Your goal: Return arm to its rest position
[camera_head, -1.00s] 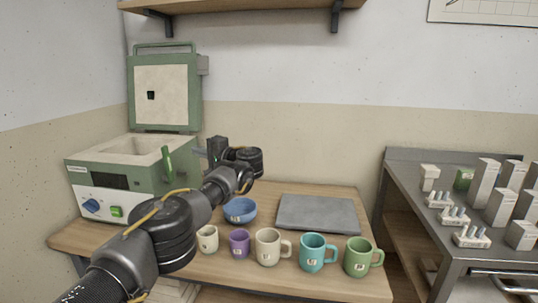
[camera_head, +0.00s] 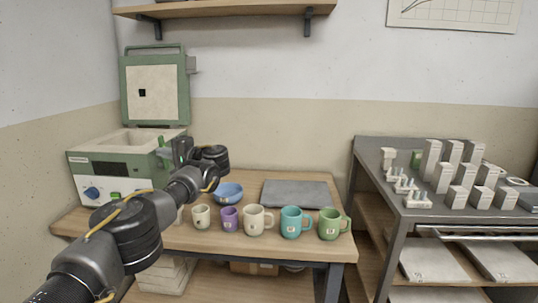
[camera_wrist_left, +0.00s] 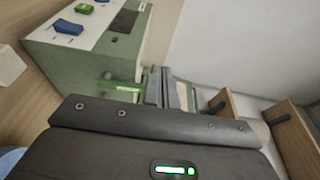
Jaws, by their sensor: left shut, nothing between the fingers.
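My left arm comes in from the lower left in the head view and reaches toward the green kiln (camera_head: 105,163). Its gripper (camera_head: 180,150) is beside the kiln's right side, partly hidden behind the wrist. In the left wrist view the two fingers (camera_wrist_left: 168,88) are together with nothing between them. The kiln also shows there (camera_wrist_left: 85,60), tilted, with a green handle (camera_wrist_left: 118,87) left of the fingers. I cannot tell whether the gripper touches the kiln. The kiln lid (camera_head: 155,88) stands open. My right gripper is not in view.
On the wooden table (camera_head: 225,246) stand a row of mugs, including a teal mug (camera_head: 291,222) and a green mug (camera_head: 329,225), with a blue bowl (camera_head: 229,193) and grey slab (camera_head: 296,194) behind. A metal shelf unit (camera_head: 400,222) with white blocks stands at the right.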

